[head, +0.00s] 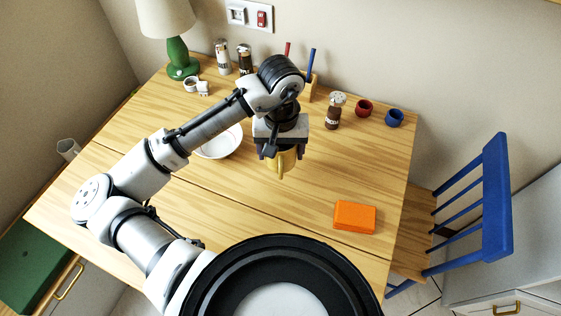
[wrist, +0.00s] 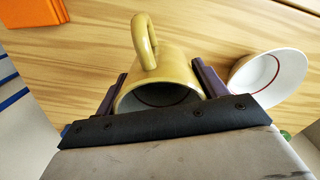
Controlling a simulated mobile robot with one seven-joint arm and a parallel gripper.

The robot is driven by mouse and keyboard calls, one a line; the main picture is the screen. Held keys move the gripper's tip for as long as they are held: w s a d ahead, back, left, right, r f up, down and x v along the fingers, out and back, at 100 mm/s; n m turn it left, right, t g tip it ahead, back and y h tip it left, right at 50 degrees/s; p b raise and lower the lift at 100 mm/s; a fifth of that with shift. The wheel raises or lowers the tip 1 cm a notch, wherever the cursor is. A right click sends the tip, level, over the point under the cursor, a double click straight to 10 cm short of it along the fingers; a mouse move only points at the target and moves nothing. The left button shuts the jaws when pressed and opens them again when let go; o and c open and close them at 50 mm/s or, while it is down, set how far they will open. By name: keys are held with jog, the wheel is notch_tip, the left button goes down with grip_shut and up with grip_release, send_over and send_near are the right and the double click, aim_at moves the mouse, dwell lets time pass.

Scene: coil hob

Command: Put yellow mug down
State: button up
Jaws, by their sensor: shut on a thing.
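The yellow mug (head: 284,163) is between the fingers of my gripper (head: 281,153), over the middle of the wooden table (head: 230,207). In the wrist view the yellow mug (wrist: 166,75) sits between the two dark fingers of my gripper (wrist: 160,85), which are shut on its sides. Its handle points away from the gripper and its open rim faces the gripper. I cannot tell whether the mug's base touches the table.
A white bowl (head: 221,143) stands close beside the mug; it also shows in the wrist view (wrist: 272,76). An orange block (head: 354,217) lies at front right. Shakers (head: 334,111), small red (head: 364,107) and blue (head: 394,118) pots and a green lamp (head: 181,58) stand behind. The table's middle right is clear.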

jog(key=shift+f, duration=3.05)
jog(key=shift+f, duration=0.1)
jog(key=o, duration=1.1)
jog(key=shift+o, duration=0.2)
notch_tip(320, 180, up, 12)
